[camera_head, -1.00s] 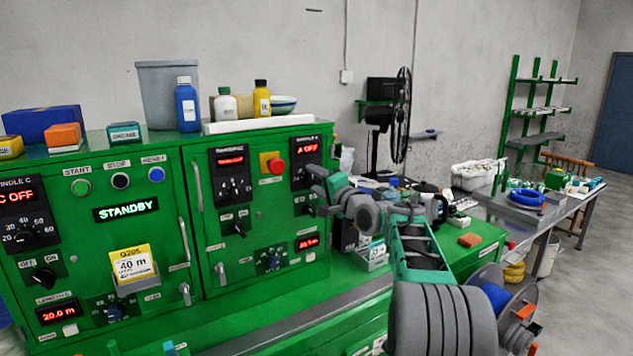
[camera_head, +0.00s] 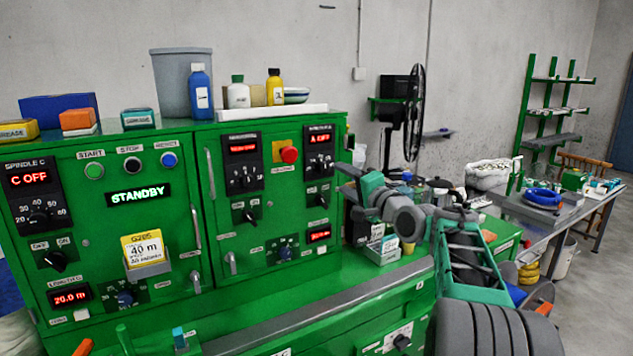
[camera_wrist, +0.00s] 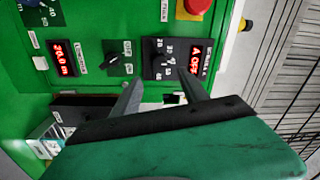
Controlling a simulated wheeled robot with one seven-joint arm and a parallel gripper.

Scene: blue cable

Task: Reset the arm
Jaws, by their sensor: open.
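My gripper (camera_head: 350,180) is open and empty in the head view, in front of the right part of the green control cabinet (camera_head: 225,215). In the wrist view its two fingers (camera_wrist: 165,98) stand apart, pointing at the panel near a dark dial (camera_wrist: 163,60) and a red display reading A OFF (camera_wrist: 195,62). I cannot tell how far the fingertips are from the panel. My arm is bent and reaches in from the lower right. The cabinet's central display (camera_head: 139,195) reads STANDBY.
Bottles and a grey bin (camera_head: 172,85) stand on the cabinet top. A fan (camera_head: 414,110) stands behind my arm. Small boxes (camera_head: 382,248) sit on the green bench below my gripper. A side table with a blue coil (camera_head: 543,196) is at the right. Floor shows at far right.

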